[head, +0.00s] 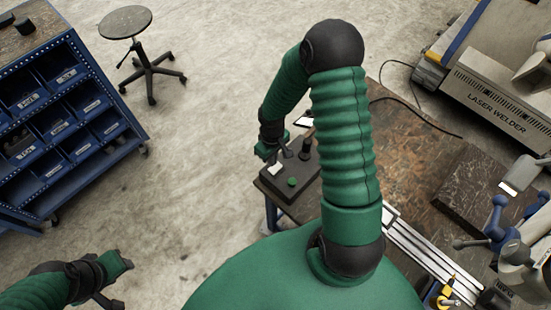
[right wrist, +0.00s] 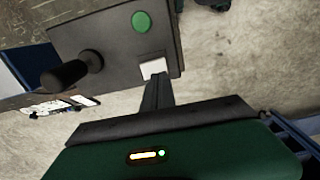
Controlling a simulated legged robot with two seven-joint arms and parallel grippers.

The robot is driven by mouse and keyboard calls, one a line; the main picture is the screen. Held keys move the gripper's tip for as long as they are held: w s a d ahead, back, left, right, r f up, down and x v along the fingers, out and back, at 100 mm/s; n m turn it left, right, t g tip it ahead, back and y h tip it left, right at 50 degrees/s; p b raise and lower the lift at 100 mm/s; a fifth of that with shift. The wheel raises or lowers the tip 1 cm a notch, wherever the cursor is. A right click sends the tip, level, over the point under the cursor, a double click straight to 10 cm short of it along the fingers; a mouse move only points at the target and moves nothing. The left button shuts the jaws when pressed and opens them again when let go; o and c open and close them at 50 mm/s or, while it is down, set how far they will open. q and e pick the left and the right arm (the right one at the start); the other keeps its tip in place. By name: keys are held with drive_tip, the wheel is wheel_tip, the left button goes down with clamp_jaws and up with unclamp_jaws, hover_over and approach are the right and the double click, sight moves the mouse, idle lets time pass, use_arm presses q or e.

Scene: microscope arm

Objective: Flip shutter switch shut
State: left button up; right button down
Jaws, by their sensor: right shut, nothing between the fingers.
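A dark control box (head: 299,187) sits at the left end of the brown workbench. On it are a green button (head: 292,182), a white rocker switch (head: 274,168) and a black knob (head: 306,150). In the right wrist view the white switch (right wrist: 152,67) is near the box edge, beside the green button (right wrist: 142,21); the black knob (right wrist: 70,75) is at left. My right gripper (right wrist: 160,82) is shut and empty. Its fingertips are right at the switch; I cannot tell whether they touch. They partly hide its edge. My left gripper (head: 112,302) is low at the left, away from the bench, its fingers mostly cut off.
The brown workbench (head: 410,125) carries a dark block, a metal rail (head: 420,243) and a cable. A laser welder (head: 490,95) stands at upper right. A blue bin rack (head: 75,125) and a stool (head: 126,22) stand at left over open floor.

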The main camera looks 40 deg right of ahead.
wheel_tip(320, 180, up, 3)
drive_tip(key=shift+s+f+b, duration=0.1)
drive_tip(key=shift+f+b, duration=0.05)
drive_tip(key=shift+b, duration=0.7)
wheel_tip(320, 180, up, 6)
hover_over(271, 172)
use_arm(q)
drive_tip(key=shift+s, duration=0.25)
use_arm(e)
drive_tip(key=shift+a+r, duration=0.35)
drive_tip(key=shift+r, duration=0.4)
use_arm(q)
drive_tip(key=shift+d+r, duration=0.1)
drive_tip(key=shift+d, duration=0.15)
use_arm(e)
drive_tip(key=shift+d, duration=0.15)
